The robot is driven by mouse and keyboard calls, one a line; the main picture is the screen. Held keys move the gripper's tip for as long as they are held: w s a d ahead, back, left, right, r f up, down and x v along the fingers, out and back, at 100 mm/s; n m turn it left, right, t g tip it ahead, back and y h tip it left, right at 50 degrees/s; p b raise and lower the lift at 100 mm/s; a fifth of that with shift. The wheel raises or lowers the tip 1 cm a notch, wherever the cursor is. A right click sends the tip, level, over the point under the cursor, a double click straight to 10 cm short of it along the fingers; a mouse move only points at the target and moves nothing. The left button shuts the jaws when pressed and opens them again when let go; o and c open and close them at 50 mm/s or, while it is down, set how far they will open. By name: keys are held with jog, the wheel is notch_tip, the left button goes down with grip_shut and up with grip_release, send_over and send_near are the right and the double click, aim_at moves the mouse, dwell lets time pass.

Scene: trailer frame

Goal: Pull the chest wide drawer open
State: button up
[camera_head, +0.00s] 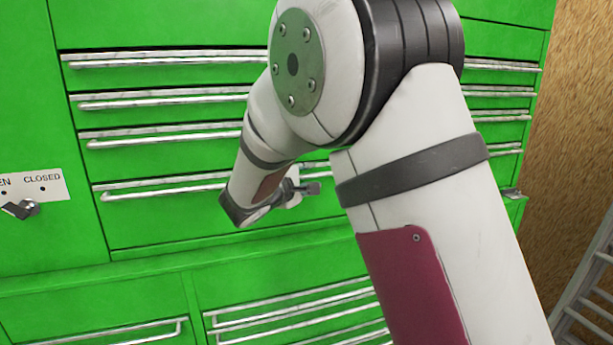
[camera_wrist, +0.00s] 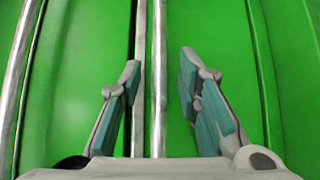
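The green chest has several wide drawers, each with a silver top trim and a long bar handle. The lowest wide drawer of the upper part (camera_head: 165,215) looks shut, and its bar handle (camera_head: 160,190) runs behind my arm. My gripper (camera_head: 306,189) is in front of the chest near that handle, partly hidden by my arm. In the wrist view, my gripper (camera_wrist: 160,82) is open, with teal-padded fingers apart. A silver bar handle (camera_wrist: 158,60) runs between the fingers, nearer the left one. Contact with the bar cannot be told.
Lower drawers with bar handles (camera_head: 290,310) sit below the upper part. A latch with an open/closed label (camera_head: 42,187) is at the left. A wooden wall (camera_head: 570,110) and a grey ladder-like frame (camera_head: 590,290) stand at the right.

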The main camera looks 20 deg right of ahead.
jog(key=shift+w+d, duration=0.1)
jog(key=shift+d, duration=0.05)
grip_shut()
